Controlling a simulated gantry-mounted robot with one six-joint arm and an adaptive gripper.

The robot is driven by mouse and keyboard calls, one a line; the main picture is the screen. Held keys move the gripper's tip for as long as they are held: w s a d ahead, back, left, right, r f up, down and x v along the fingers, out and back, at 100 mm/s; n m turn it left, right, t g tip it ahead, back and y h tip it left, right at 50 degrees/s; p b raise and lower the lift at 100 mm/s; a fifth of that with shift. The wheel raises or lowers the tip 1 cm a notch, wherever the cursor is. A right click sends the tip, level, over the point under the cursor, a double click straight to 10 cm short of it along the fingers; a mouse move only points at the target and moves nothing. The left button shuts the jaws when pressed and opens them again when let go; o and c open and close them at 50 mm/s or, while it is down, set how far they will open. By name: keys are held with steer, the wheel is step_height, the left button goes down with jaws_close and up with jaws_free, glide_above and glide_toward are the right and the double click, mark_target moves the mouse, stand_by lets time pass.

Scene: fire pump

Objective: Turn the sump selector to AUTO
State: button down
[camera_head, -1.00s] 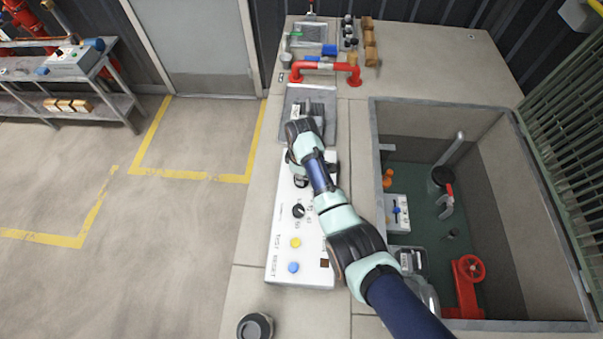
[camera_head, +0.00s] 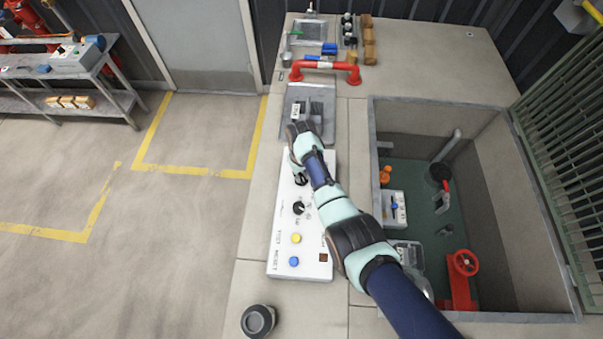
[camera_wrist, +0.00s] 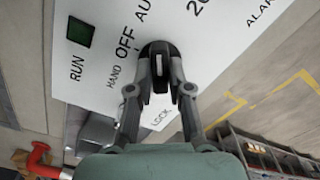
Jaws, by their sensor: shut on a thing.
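The white control panel (camera_head: 309,264) lies on the bench and also fills the top of the wrist view (camera_wrist: 205,60). In the wrist view, a black selector knob (camera_wrist: 158,50) sits beside the printed words HAND, OFF and a partly cut-off AU. My gripper (camera_wrist: 161,84) is shut on this knob, one finger on each side. The knob's pointer direction is hard to tell. A dark green RUN window (camera_wrist: 79,31) shows left of the labels.
A red pipe handle (camera_head: 325,66) stands behind. A dark cylinder (camera_head: 257,321) stands in front.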

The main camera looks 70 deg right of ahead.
stand_by(0.4)
steer(key=c, duration=1.1)
jaws_free()
steer(key=shift+r, duration=0.1)
step_height(320, 180, up, 12)
steer(key=shift+f, duration=0.1)
